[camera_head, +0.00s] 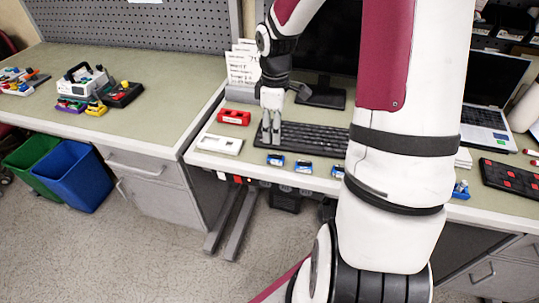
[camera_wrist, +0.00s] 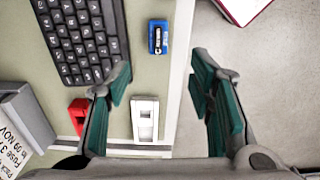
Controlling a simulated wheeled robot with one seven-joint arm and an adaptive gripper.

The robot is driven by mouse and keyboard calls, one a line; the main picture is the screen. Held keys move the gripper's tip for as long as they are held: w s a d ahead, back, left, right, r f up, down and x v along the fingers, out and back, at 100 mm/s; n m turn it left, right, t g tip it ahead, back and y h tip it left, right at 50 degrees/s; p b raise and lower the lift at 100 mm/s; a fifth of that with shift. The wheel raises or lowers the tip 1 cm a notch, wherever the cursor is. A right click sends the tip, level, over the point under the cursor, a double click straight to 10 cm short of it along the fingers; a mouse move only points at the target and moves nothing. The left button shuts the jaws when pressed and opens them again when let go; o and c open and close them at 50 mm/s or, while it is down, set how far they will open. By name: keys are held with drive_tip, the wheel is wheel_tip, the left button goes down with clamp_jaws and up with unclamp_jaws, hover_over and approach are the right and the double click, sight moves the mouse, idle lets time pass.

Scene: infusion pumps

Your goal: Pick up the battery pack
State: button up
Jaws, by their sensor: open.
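Small blue packs with dark and white faces lie in a row along the desk's front edge, at the left (camera_head: 275,160), in the middle (camera_head: 303,166) and further right (camera_head: 337,171). They look like battery packs, but I cannot read a label to tell which is meant. One blue pack (camera_wrist: 158,38) shows in the wrist view, beyond my fingertips. My gripper (camera_head: 271,130) points down over the desk near the keyboard's left end. In the wrist view, my gripper (camera_wrist: 161,82) is open with nothing between its fingers.
A black keyboard (camera_head: 305,138) lies behind the packs. A white tray-like piece (camera_head: 219,144) and a red block (camera_head: 234,117) are to the left. A monitor, papers and a laptop (camera_head: 483,128) stand further back. The desk's front edge is close, with floor beyond.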

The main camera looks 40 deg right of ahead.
hover_over(276, 154)
drive_tip(key=f, duration=0.5)
drive_tip(key=shift+w+a, duration=0.15)
drive_tip(key=shift+a, duration=0.15)
drive_tip(key=shift+d+f+b, duration=0.15)
drive_tip(key=shift+f+b, duration=0.05)
drive_tip(key=shift+f, duration=1.35)
drive_tip(key=shift+d+f+b, duration=0.15)
drive_tip(key=shift+f+b, duration=0.05)
drive_tip(key=shift+f, duration=1.35)
clamp_jaws()
